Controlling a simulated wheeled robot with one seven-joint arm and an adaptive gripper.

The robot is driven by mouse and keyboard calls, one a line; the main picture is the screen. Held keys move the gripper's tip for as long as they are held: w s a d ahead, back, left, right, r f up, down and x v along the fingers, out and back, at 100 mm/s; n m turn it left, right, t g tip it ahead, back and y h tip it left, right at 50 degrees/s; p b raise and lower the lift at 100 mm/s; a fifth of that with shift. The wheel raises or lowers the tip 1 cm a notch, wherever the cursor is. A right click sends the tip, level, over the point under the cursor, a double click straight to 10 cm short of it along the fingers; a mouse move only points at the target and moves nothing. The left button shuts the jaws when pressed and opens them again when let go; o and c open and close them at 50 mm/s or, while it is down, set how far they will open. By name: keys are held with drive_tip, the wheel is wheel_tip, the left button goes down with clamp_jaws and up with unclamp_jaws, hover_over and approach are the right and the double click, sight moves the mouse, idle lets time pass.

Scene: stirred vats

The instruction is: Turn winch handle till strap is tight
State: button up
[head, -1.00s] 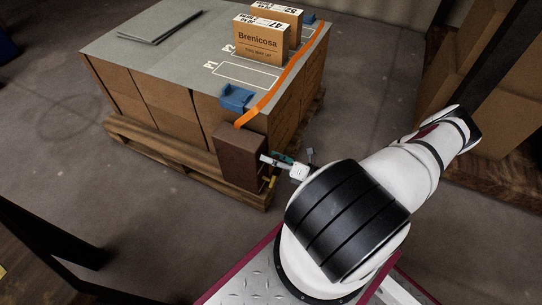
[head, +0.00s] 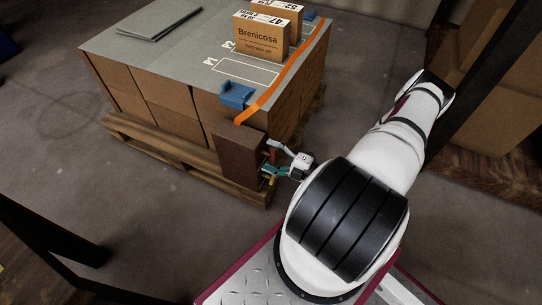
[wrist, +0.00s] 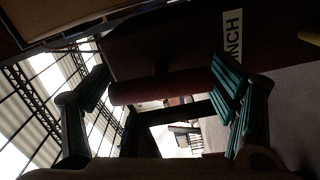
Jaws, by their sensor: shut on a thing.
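The brown winch box (head: 240,154) is fixed at the near corner of the palletised load. An orange strap (head: 276,85) runs from the far edge of the load over its top and down to the box; I cannot tell how taut it is. My gripper (head: 273,163) is at the right side of the box, with its teal fingers around the dark red handle (wrist: 160,88). The wrist view shows the handle lying crosswise between the two fingertips, shut on its ends. The box's face with part of a "WINCH" label (wrist: 232,35) is just beyond.
Brenicosa cartons (head: 262,36) and a flat grey sheet (head: 159,24) lie on the load. The wooden pallet (head: 180,150) carries the load. More cartons (head: 490,100) stand at the right. Grey floor between is clear.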

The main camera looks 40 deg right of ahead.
drive_tip(key=m, duration=0.2)
drive_tip(key=m+b, duration=0.1)
drive_tip(key=m, duration=0.2)
drive_tip(key=shift+w+r, duration=0.15)
idle(0.6)
drive_tip(key=o, duration=1)
drive_tip(key=shift+o, duration=0.2)
drive_tip(key=shift+s+d, duration=0.25)
drive_tip(key=shift+s, duration=0.25)
drive_tip(key=v, duration=1.1)
